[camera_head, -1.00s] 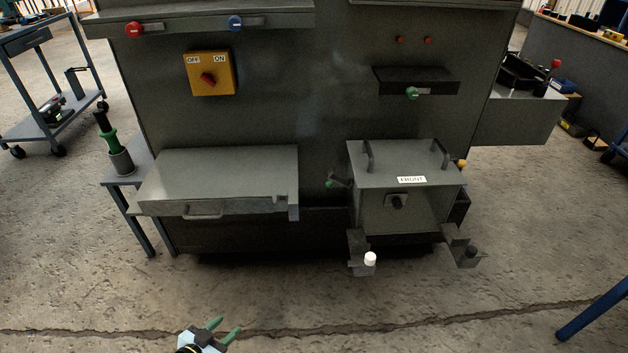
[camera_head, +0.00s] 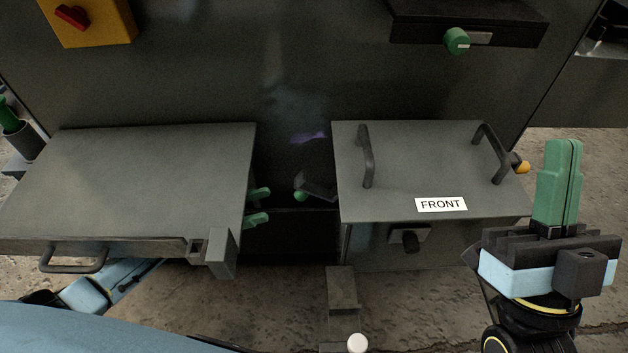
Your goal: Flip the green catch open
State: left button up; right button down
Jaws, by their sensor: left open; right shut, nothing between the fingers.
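The green catch (camera_head: 300,196) is a small dark lever with a green tip at the left side of the grey box labelled FRONT (camera_head: 380,195). My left gripper (camera_head: 266,204) shows as two parted green fingers just left of the catch, with a gap between them and it. The rest of that gripper is hidden behind the left grey cabinet. My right gripper (camera_head: 562,165) is upright at the box's right front, its green fingers shut together and empty.
The left grey cabinet (camera_head: 130,185) stands close beside my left fingers, leaving a narrow gap to the box. Two dark handles (camera_head: 367,160) rise from the box top. A yellow-tipped catch (camera_head: 522,167) is on its right. A white knob (camera_head: 357,343) stands in front.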

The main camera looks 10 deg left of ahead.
aim_at(313, 191)
pick_arm(q)
jog(key=p+x, duration=0.3)
jog(key=x, duration=0.8)
jog(key=shift+w+d+r, duration=0.1)
jog(key=shift+d+r, duration=0.1)
jog(key=shift+d, duration=0.1)
pick_arm(e)
jog(key=w+f+g, duration=0.1)
jog(key=w+g, duration=0.1)
jog(key=g, duration=0.1)
jog(key=w+a+f+g+h, duration=0.1)
jog(key=g, duration=0.1)
jog(key=shift+w+f, duration=0.3)
jog(key=shift+f, duration=0.05)
pick_arm(q)
grip_shut()
